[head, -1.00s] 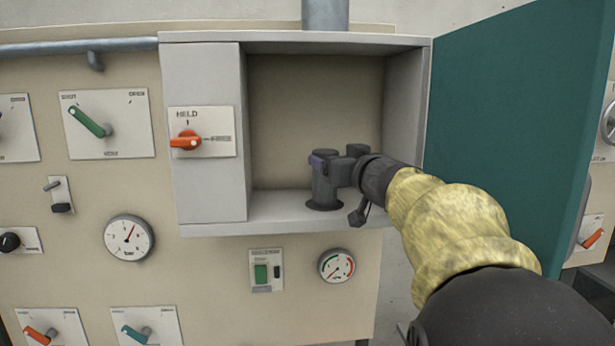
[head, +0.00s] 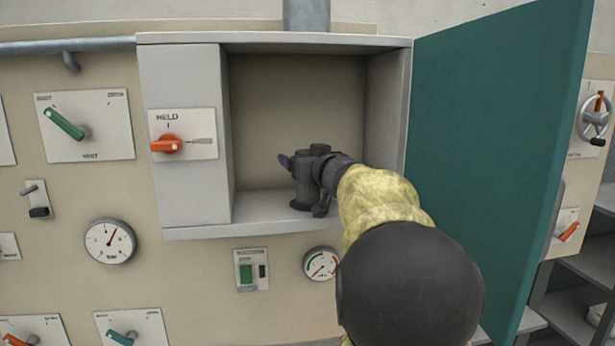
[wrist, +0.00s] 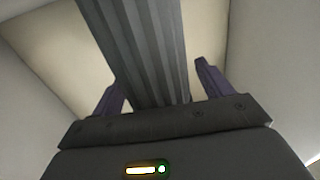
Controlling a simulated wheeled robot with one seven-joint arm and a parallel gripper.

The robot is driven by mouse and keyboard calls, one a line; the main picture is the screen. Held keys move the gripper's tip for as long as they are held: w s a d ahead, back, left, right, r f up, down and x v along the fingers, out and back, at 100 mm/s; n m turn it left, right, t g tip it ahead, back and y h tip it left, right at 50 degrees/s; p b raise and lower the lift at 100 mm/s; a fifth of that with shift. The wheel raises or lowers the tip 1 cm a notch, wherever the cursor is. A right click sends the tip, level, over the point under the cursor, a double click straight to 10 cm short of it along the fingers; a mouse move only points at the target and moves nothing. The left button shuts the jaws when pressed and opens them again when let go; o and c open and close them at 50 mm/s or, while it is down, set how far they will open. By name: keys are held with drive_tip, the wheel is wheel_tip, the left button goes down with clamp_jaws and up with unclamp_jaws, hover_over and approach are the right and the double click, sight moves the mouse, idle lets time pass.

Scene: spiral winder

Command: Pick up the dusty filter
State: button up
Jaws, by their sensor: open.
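The filter (head: 303,192) appears as a dark grey upright cylinder on the floor of the open cabinet, partly hidden by my gripper. In the wrist view a dark grey, ribbed filter body (wrist: 140,55) runs between the two purple fingers of my gripper (wrist: 157,76). The gap on the right finger's side looks wider. My gripper (head: 293,160) is open around the filter, one purple finger showing on its left side in the head view. I cannot tell whether either finger touches it. Dust on the filter cannot be made out.
The cabinet (head: 182,233) has a teal door (head: 480,130) swung open to the right, close beside my arm. An orange HELD switch (head: 168,145) is on its left front panel. Gauges and handles cover the wall around it. The cabinet's interior is otherwise empty.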

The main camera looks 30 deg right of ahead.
drive_tip(key=shift+s, duration=0.1)
idle(0.4)
drive_tip(key=c, duration=1.2)
wheel_tip(320, 180, up, 10)
drive_tip(key=p, duration=0.4)
drive_tip(key=shift+r, duration=0.1)
